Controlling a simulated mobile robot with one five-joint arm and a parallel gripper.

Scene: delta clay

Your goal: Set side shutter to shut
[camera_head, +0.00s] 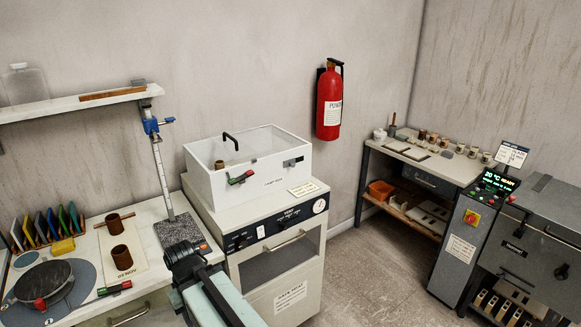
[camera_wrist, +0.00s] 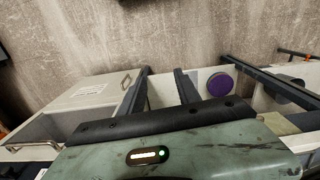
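No part in view can be told for certain as the side shutter. The dark grey kiln-like cabinet (camera_head: 527,250) stands at the far right, with a handle and a round dark fitting on its front; its side is partly hidden by the control post. In the wrist view, a purple disc (camera_wrist: 220,84) sits on a pale panel, beyond my gripper. My gripper (camera_wrist: 163,74) shows two dark fingers apart with nothing between them. In the head view, my arm is at bottom centre, beside the white vent cabinet (camera_head: 300,262).
A workbench with a wheel (camera_head: 42,285) and brown cylinders (camera_head: 122,257) is at left. A control post (camera_head: 463,235) and a shelf bench (camera_head: 430,166) stand right. Floor between is clear.

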